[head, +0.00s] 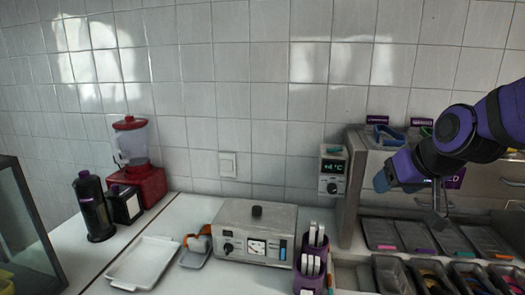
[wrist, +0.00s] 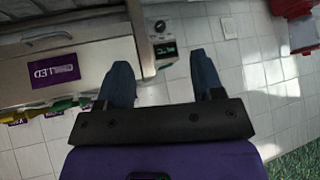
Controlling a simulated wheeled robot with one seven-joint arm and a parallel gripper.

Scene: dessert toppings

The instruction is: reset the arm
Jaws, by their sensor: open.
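My gripper (wrist: 162,80) shows in the wrist view with its two blue fingers spread apart and nothing between them. In the head view my purple and black arm comes in from the right edge, and my gripper (head: 384,181) hangs in front of the steel topping unit (head: 352,190). It is above the topping bins and apart from them. Part of the unit's front is hidden behind my arm.
Below my arm are several topping bins (head: 381,235). A purple holder (head: 311,275), a steel appliance (head: 255,215), a white tray (head: 144,262), a red blender (head: 131,160) and a black bottle (head: 93,205) stand on the counter. A temperature display (head: 333,168) is beside the unit.

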